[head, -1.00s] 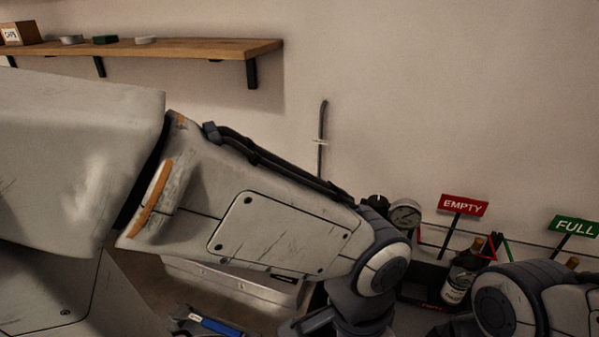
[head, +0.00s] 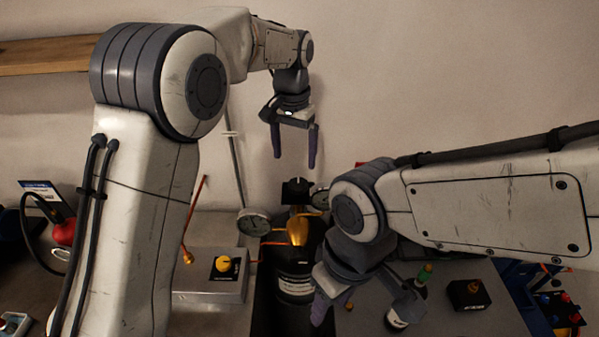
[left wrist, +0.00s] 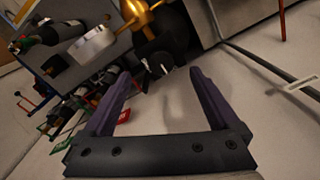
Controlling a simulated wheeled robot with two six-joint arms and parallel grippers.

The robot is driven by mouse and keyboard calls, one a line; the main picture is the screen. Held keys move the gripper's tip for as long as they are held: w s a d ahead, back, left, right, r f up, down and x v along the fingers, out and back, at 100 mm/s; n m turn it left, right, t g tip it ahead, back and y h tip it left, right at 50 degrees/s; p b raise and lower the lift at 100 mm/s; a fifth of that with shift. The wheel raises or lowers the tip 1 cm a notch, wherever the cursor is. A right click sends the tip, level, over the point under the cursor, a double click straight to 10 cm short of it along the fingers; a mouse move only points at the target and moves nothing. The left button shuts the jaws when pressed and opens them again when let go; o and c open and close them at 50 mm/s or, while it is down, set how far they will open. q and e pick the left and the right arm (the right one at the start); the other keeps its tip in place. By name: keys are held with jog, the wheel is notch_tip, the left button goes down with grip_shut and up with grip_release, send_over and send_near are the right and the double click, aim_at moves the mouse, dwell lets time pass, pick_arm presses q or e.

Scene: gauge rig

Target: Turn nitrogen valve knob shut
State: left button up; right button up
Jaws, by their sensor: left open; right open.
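A black knob (head: 297,190), which I take to be the nitrogen valve knob, sits at the top of a brass regulator (head: 298,230) on a dark cylinder (head: 294,278). My left gripper (head: 295,160) is open and empty, pointing down just above the knob in the head view. In the left wrist view a dark knob with white marks (left wrist: 160,58) shows just beyond the open fingertips (left wrist: 160,76), apart from them. My right gripper (head: 358,302) is open, low in front and to the right of the cylinder; its far finger is partly hidden.
Round gauges (head: 254,222) flank the regulator. A grey box with a yellow knob (head: 222,265) stands left of the cylinder. A bottle (head: 402,312) and a black box (head: 468,294) are at right. A thin grey pipe (head: 236,170) runs up the wall.

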aim_at(298, 183)
pick_arm(q)
jog(key=f+p, duration=0.1)
jog(key=f, duration=0.2)
jog(key=w+f+p, duration=0.1)
jog(key=f, duration=0.2)
jog(key=w+d+f+p, duration=0.1)
jog(key=f, duration=0.3)
